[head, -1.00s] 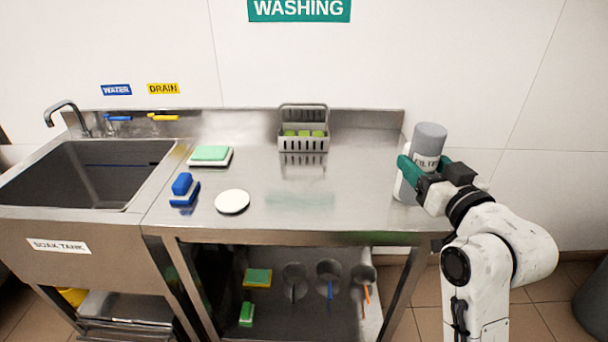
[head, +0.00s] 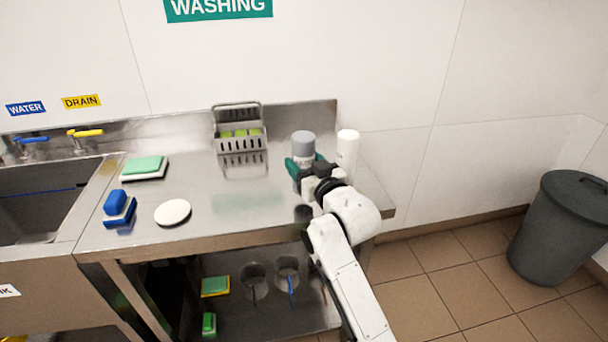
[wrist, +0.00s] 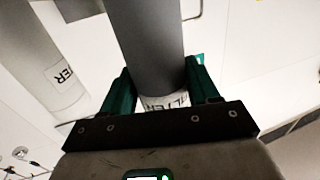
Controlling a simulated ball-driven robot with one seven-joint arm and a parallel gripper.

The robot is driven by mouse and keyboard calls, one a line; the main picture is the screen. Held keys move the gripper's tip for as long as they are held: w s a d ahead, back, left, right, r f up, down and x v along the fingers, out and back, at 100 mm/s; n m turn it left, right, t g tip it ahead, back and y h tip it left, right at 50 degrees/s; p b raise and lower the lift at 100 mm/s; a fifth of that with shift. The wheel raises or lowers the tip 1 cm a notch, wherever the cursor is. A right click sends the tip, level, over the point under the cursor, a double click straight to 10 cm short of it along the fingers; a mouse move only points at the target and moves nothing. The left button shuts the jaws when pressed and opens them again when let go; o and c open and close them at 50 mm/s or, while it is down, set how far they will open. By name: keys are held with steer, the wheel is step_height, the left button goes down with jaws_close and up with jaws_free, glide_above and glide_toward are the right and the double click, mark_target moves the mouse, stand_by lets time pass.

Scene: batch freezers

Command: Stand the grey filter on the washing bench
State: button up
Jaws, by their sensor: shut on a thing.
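The grey filter (head: 303,143) is upright in my gripper (head: 306,166), above the right part of the washing bench (head: 245,205). The green fingers are shut around it in the wrist view (wrist: 158,85), where its grey body and part of a white label show. The fingers and arm hide its lower end in the head view, so I cannot tell whether it touches the steel top. A dark reflection lies on the top below it.
A white filter (head: 347,148) stands close to the right. A grey basket (head: 240,143) is at the back. A white disc (head: 172,212), a blue brush (head: 119,207) and a green sponge (head: 144,166) lie left. The bench middle is clear. A bin (head: 562,230) stands right.

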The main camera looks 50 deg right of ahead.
steer(key=shift+w+f, duration=0.1)
steer(key=shift+f, duration=1.5)
steer(key=o, duration=1.3)
steer(key=shift+f, duration=0.15)
steer(key=shift+c, duration=0.2)
